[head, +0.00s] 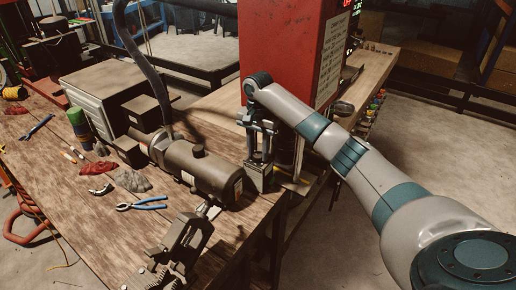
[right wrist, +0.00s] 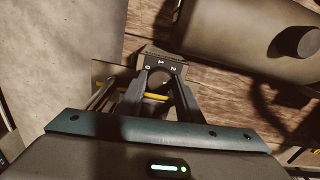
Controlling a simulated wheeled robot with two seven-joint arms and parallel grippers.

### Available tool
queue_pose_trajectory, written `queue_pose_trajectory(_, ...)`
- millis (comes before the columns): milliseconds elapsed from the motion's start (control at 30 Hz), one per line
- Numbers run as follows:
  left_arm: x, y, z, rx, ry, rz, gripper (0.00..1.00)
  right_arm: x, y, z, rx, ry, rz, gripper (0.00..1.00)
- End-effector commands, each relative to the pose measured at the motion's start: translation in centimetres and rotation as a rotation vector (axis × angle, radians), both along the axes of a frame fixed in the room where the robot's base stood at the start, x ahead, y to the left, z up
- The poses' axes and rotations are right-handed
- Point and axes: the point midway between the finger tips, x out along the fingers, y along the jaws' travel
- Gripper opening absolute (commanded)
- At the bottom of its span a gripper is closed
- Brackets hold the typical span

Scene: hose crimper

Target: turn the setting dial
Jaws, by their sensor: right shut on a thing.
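The setting dial sits at a small dark plate (right wrist: 162,60) marked 0, 1 and 2, seen in the right wrist view. My right gripper (right wrist: 158,88) has its two fingers closed around the dial from either side, and the fingers hide most of it. A yellow strip (right wrist: 155,97) shows between the fingers. In the head view my right gripper (head: 262,150) points down onto a small grey box (head: 259,181) at the bench edge, beside the red machine. The dial itself is hidden there. My left gripper is in neither view.
A tall red machine (head: 285,45) stands behind my right gripper. A dark motor cylinder (head: 205,170) lies close to its left. Blue-handled pliers (head: 142,205), a vise (head: 180,250) and rags (head: 131,180) lie on the wooden bench. Open floor is at the right.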

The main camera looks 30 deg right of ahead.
Motion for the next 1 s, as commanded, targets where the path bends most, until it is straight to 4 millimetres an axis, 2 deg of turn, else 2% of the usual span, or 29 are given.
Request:
queue_pose_trajectory(33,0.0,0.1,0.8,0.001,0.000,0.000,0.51,0.0,0.0,0.4,0.000,0.001,0.028,0.10)
queue_pose_trajectory(200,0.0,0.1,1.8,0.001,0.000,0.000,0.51,-0.1,0.0,0.3,0.000,0.002,0.147,0.10)
queue_pose_trajectory(533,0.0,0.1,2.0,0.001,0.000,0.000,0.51,0.0,0.0,0.1,0.001,-0.002,0.350,0.10)
queue_pose_trajectory(1000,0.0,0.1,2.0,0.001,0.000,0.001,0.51,0.0,-0.1,0.1,0.000,-0.002,0.412,0.10)
